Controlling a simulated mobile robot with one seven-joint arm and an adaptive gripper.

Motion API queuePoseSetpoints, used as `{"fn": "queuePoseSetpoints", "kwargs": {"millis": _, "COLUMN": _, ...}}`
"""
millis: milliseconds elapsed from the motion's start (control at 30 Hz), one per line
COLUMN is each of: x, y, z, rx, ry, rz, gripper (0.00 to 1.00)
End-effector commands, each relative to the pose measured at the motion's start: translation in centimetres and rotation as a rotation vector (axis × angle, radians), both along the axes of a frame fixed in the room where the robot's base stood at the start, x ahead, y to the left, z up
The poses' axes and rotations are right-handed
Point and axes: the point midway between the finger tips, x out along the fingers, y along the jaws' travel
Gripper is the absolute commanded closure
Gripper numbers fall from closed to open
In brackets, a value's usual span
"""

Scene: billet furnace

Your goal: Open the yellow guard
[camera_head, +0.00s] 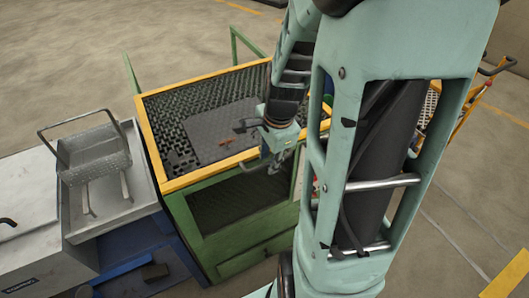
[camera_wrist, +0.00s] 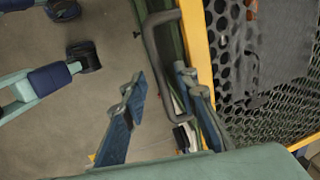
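The yellow guard (camera_head: 165,150) is a yellow-framed dark mesh panel lying flat on top of a green box-like stand, in the middle of the head view. Its yellow edge (camera_wrist: 202,55) and mesh also show at the right of the wrist view. A dark grey bar handle (camera_wrist: 158,60) runs alongside the edge in the wrist view. My gripper (camera_head: 270,158) hangs at the guard's near right edge. In the wrist view its two fingers (camera_wrist: 160,82) are apart, with the handle appearing between them; contact cannot be told. My arm hides the guard's right part.
A grey metal machine (camera_head: 30,220) with a tray and a tilted bar handle (camera_head: 85,120) stands at the left. Green posts (camera_head: 235,47) rise behind the guard. Open concrete floor (camera_head: 60,50) lies behind, and more lies at the right.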

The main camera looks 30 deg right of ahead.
Motion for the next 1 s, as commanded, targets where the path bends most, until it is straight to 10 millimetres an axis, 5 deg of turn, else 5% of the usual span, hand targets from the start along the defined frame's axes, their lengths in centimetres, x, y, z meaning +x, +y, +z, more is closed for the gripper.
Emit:
{"fn": "queuePoseSetpoints", "kwargs": {"millis": 100, "x": 0.0, "y": 0.0, "z": 0.1, "rx": 0.000, "ry": 0.000, "rz": 0.000, "gripper": 0.75}}
{"fn": "queuePoseSetpoints", "kwargs": {"millis": 333, "x": 0.0, "y": 0.0, "z": 0.1, "rx": 0.000, "ry": 0.000, "rz": 0.000, "gripper": 1.00}}
{"fn": "queuePoseSetpoints", "kwargs": {"millis": 767, "x": 0.1, "y": 0.0, "z": 0.0, "rx": 0.000, "ry": 0.000, "rz": 0.000, "gripper": 1.00}}
{"fn": "queuePoseSetpoints", "kwargs": {"millis": 1000, "x": 2.9, "y": 0.1, "z": 0.0, "rx": -0.001, "ry": -0.002, "rz": 0.003, "gripper": 1.00}}
